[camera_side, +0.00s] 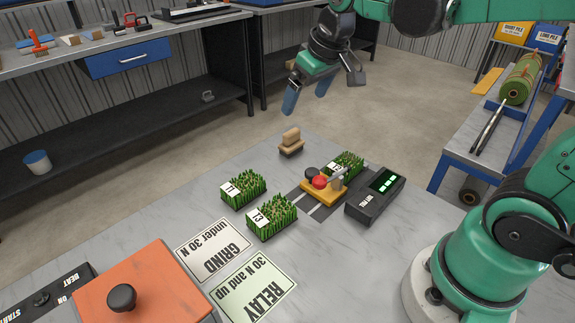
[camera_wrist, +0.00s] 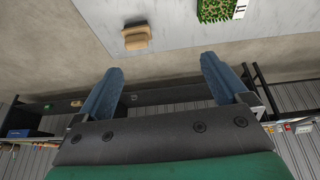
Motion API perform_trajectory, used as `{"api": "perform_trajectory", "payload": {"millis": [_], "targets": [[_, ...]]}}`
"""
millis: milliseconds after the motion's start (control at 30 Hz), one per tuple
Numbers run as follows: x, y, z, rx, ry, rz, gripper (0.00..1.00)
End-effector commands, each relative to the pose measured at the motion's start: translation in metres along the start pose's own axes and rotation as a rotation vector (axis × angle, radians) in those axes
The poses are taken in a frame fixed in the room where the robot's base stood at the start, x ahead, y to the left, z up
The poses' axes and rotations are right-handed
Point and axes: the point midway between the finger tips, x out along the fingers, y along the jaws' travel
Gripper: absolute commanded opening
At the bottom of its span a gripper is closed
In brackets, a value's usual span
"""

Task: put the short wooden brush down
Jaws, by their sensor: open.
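The short wooden brush (camera_side: 290,142) stands on the grey table near its far edge, left of the turf piece T2. In the wrist view the brush (camera_wrist: 137,36) lies on the table edge side, beyond the fingertips and apart from them. My gripper (camera_side: 305,108) is open and empty, raised above and behind the brush in the side view. Its two blue fingers (camera_wrist: 160,75) are wide apart in the wrist view, with nothing between them.
GRIND (camera_side: 212,249) and RELAY (camera_side: 252,287) cards lie in front.

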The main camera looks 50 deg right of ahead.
Motion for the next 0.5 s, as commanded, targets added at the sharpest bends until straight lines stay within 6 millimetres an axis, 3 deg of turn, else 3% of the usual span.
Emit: {"api": "perform_trajectory", "payload": {"millis": [100,233,500], "targets": [[-0.004,-0.019,0.033,-0.002,0.094,-0.008,0.94],[0.0,-0.031,0.059,0.002,0.174,-0.019,0.94],[0.006,-0.039,0.077,0.009,0.237,-0.032,0.94]]}}
